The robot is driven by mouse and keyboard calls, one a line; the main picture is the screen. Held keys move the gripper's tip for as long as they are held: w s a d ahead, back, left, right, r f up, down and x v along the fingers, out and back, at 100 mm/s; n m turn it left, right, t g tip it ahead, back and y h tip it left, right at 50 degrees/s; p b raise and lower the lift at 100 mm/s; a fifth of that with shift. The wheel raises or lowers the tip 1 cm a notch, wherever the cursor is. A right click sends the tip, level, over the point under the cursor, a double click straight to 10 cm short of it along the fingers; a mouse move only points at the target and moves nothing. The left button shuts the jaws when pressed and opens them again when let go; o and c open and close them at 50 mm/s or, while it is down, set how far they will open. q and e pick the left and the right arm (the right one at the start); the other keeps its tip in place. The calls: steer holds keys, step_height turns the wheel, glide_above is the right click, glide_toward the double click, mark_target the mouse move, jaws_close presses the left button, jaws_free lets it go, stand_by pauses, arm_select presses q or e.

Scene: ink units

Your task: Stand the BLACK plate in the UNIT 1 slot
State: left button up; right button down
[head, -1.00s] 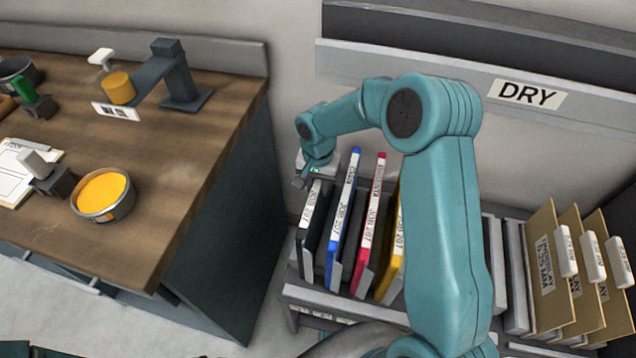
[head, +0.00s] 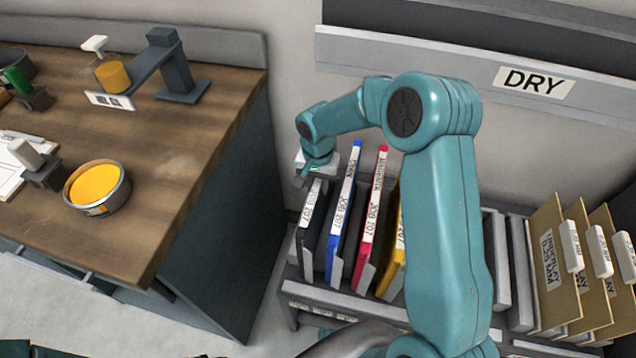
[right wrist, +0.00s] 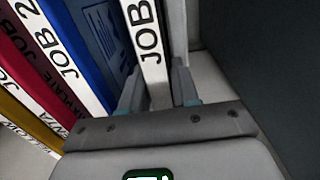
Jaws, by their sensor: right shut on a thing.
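The black plate (head: 311,241) stands upright at the left end of the rack in the head view, with a white JOB 207 label strip along its edge. My right gripper (head: 311,176) is at its top edge. In the right wrist view my right gripper (right wrist: 160,93) is shut on the black plate, with a finger on each side of its white label strip (right wrist: 147,45). The plate's lower part is hidden there. No slot marked UNIT 1 can be made out. My left gripper is not in view.
Blue (head: 343,212), red (head: 370,220) and yellow (head: 395,262) plates stand close to the right of the black one. The wooden bench (head: 165,150), with an ink tin (head: 97,187), is to the left. Brown folders (head: 548,265) stand at the right. A DRY rail (head: 440,70) runs above.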

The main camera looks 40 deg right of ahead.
steer(key=shift+f, duration=0.1)
steer(key=c, duration=0.8)
jaws_free()
steer(key=shift+o, duration=0.2)
step_height(320, 180, up, 16)
steer(key=shift+p, duration=0.3)
steer(key=shift+r, duration=0.2)
step_height(320, 180, up, 5)
steer(key=p, duration=0.4)
